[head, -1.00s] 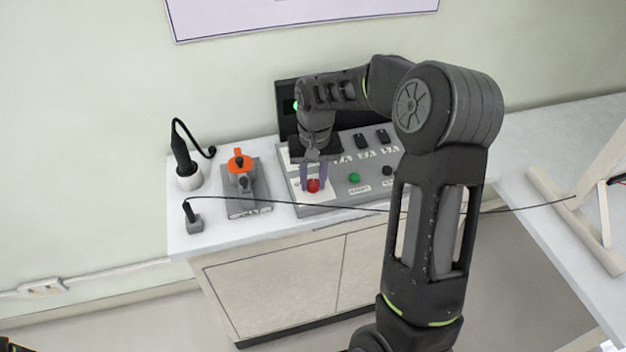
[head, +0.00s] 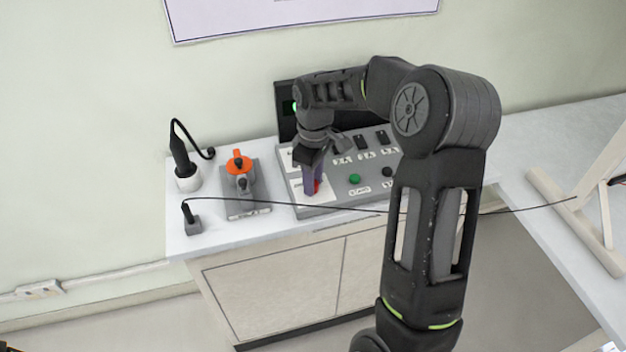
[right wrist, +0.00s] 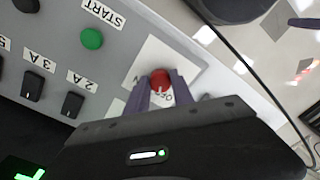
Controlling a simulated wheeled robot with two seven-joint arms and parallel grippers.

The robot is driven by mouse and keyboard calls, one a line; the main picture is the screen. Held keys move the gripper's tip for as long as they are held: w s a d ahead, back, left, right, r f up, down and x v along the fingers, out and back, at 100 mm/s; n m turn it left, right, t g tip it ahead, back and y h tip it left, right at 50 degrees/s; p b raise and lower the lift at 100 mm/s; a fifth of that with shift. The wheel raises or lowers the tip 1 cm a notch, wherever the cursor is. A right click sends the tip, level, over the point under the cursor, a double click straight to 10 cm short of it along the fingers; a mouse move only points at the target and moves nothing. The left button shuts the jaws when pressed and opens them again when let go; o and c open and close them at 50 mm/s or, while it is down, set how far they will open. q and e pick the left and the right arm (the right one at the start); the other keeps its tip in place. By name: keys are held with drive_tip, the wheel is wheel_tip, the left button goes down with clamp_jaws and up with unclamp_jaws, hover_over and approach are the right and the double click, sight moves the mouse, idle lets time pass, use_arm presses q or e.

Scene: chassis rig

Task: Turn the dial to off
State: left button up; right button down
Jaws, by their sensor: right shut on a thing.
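The red dial (right wrist: 160,80) sits on a white plate at the front left of the grey control panel (head: 335,205). My right gripper (head: 313,190) reaches down onto it from above, its purple fingers on either side of the knob. In the right wrist view the gripper (right wrist: 158,88) is shut on the dial. In the head view the fingers hide most of the dial (head: 317,187). The lettering on its plate is partly covered, so the setting cannot be read. My left gripper does not show.
A green button (head: 355,179) and several black switches (head: 361,141) are on the panel. An orange-handled device (head: 240,163) stands left of it. A soldering-iron-like tool (head: 181,155) is in a white holder. A black cable (head: 300,204) runs across the panel's front.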

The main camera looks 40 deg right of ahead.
drive_tip(key=shift+n, duration=1.6)
drive_tip(key=c, duration=1.1)
unclamp_jaws()
wheel_tip(320, 180, up, 8)
drive_tip(key=shift+w+d+f+b, duration=0.1)
drive_tip(key=shift+b, duration=0.3)
